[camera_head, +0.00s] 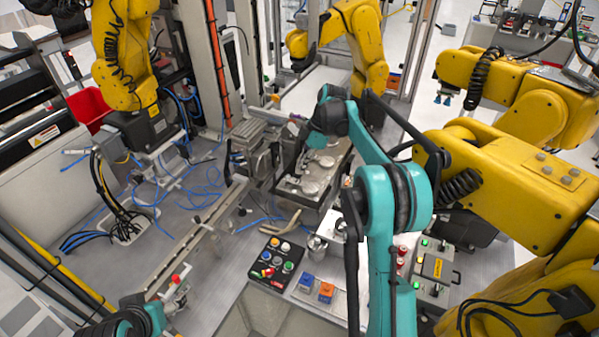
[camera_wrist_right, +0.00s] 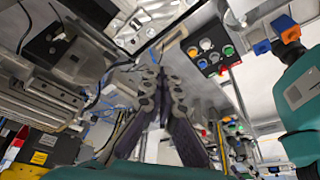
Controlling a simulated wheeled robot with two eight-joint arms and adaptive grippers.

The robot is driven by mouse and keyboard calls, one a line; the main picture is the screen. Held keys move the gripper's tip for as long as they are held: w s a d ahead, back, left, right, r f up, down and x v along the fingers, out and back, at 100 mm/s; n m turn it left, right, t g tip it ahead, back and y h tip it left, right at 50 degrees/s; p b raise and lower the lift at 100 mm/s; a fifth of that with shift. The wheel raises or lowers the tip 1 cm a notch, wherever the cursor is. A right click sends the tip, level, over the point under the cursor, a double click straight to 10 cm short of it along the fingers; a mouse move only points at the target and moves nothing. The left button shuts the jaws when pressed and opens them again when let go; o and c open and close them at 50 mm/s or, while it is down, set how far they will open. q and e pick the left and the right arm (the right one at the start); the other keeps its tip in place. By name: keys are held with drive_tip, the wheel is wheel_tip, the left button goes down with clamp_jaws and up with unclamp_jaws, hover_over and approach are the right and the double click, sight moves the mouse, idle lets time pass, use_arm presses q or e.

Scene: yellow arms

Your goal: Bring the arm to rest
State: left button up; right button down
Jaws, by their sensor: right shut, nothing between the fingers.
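My right arm (camera_head: 385,215), teal with dark joints, reaches up from the bottom of the head view and bends left at the top. My right gripper (camera_head: 298,160) hangs at its end, over or beside the grey machine bed; its tips are hard to make out there. In the right wrist view the right gripper (camera_wrist_right: 164,75) shows two dark fingers brought together, with nothing between them. A teal piece of my left arm (camera_head: 132,322) shows at the bottom left.
Yellow robot arms stand at left (camera_head: 122,60), back (camera_head: 355,35) and right (camera_head: 520,170). A button panel (camera_head: 277,264), also in the right wrist view (camera_wrist_right: 210,48), and an orange block (camera_head: 326,292) lie in front. A metal rail (camera_head: 195,245) and blue cables (camera_head: 200,195) cross the left.

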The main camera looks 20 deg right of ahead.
drive_tip(key=shift+w+f, duration=0.1)
idle(0.3)
drive_tip(key=s+a+r+m+t+h+b, duration=0.1)
drive_tip(key=s+a+m+b, duration=0.25)
drive_tip(key=s, duration=0.35)
drive_tip(key=s+a+r+m+t+h+b, duration=0.1)
drive_tip(key=s+a+m+t+b, duration=0.1)
drive_tip(key=s+m, duration=0.35)
drive_tip(key=s+a+f+m+t+h+b, duration=0.1)
drive_tip(key=s+f+m+b, duration=0.2)
drive_tip(key=s+f, duration=0.3)
drive_tip(key=s+a+f+m+t+h+b, duration=0.1)
drive_tip(key=s+f, duration=0.5)
drive_tip(key=s, duration=0.7)
drive_tip(key=m+t+b, duration=0.1)
drive_tip(key=m+b, duration=0.1)
drive_tip(key=m, duration=0.1)
drive_tip(key=shift+s+t, duration=0.3)
drive_tip(key=shift+s, duration=0.05)
drive_tip(key=shift+a+f, duration=0.1)
